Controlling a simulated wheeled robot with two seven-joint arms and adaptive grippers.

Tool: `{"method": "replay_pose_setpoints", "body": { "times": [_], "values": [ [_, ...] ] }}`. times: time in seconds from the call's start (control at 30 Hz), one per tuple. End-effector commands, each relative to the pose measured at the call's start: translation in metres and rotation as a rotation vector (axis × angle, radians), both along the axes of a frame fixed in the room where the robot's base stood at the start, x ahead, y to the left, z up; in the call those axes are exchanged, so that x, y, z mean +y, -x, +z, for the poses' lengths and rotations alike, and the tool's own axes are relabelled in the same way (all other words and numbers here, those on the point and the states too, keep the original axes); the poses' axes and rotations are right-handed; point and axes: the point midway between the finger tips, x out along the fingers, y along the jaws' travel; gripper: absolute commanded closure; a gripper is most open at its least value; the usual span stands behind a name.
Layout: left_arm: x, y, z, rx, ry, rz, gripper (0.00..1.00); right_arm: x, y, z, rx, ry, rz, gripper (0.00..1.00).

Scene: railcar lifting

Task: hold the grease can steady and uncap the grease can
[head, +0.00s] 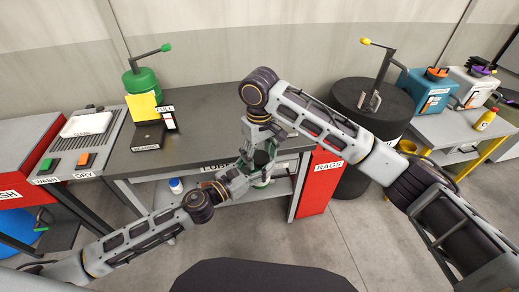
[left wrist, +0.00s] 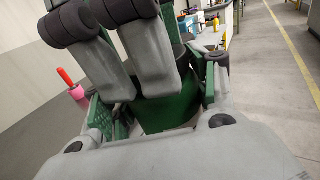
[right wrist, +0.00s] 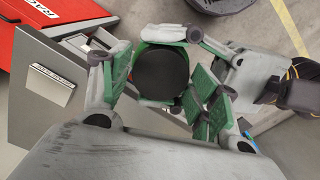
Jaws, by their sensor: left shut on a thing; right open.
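The grease can (left wrist: 165,114) is green and held upright or nearly so in front of the bench; in the head view it is mostly hidden by my grippers. Its dark round cap (right wrist: 161,76) faces the right wrist camera and sits on the can. My left gripper (head: 256,172) is shut around the can's body from the side. My right gripper (head: 263,146) points down from above, open, with its fingers on either side of the cap. In the right wrist view its green pads stand apart; whether either touches the cap I cannot tell.
The grey bench (head: 215,103) stands behind my grippers, with a green pump can (head: 143,85) on it. A red rags bin (head: 320,180) is just right of them, a black drum (head: 372,105) behind. A white bottle (head: 176,186) stands on the lower shelf.

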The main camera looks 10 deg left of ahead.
Motion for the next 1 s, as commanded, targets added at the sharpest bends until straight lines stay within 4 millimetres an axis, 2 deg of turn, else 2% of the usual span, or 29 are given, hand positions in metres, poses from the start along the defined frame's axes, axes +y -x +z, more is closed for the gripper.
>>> {"method": "replay_pose_setpoints", "body": {
  "times": [0.27, 0.57, 0.77, 1.0],
  "values": [
    [-0.0001, -0.0002, 0.0011, -0.002, 0.001, 0.0, 1.0, -0.0001, -0.0001, -0.0004, 0.0, 0.0, 0.0, 0.4],
    [-0.0001, -0.0002, 0.0011, -0.002, 0.001, 0.0, 1.0, -0.0003, -0.0003, -0.0002, -0.001, 0.001, -0.001, 0.78],
    [0.0001, -0.0002, 0.001, -0.002, 0.001, 0.0, 1.0, -0.0006, -0.0005, -0.0002, -0.001, 0.001, 0.024, 0.79],
    [0.0002, -0.0003, 0.001, -0.001, 0.0, 0.0, 1.0, -0.0009, -0.0009, 0.0001, 0.0, 0.003, 0.178, 0.79]
  ]
}}
